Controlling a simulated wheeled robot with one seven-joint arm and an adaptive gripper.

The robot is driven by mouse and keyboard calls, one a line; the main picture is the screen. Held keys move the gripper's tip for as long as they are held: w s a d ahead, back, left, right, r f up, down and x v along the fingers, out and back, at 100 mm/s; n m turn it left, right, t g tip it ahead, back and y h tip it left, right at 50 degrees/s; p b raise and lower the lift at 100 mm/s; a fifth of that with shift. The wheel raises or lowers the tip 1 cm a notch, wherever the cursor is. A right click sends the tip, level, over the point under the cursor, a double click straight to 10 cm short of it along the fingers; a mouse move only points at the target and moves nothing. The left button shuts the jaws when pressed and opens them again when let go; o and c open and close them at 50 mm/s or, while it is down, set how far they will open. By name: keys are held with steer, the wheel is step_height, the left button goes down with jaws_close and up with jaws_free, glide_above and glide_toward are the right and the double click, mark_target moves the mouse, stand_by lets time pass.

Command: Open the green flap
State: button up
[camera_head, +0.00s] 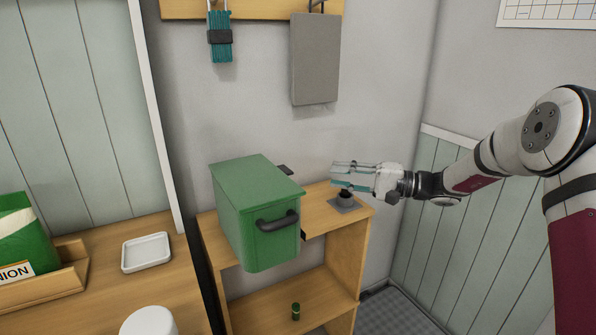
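A green box (258,200) stands on a wooden shelf unit, with a smooth green top and a dark bar handle (277,221) on its front face. The top and the front look closed, and I cannot tell which panel is the flap. My gripper (333,175) is to the right of the box, apart from it, with its fingers pointing left. The fingers look spread, with nothing seen between them.
A small dark knob-like object on a grey plate (343,208) sits on the shelf unit (358,226) just below my gripper. A small green cylinder (295,312) stands on the lower shelf. A grey board (314,60) and teal item (220,40) hang above. A white tray (146,252) lies left.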

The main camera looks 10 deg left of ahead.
steer(key=w+a, duration=0.1)
steer(key=a, duration=1.1)
steer(key=shift+w, duration=0.4)
steer(key=shift+c, duration=0.3)
jaws_close()
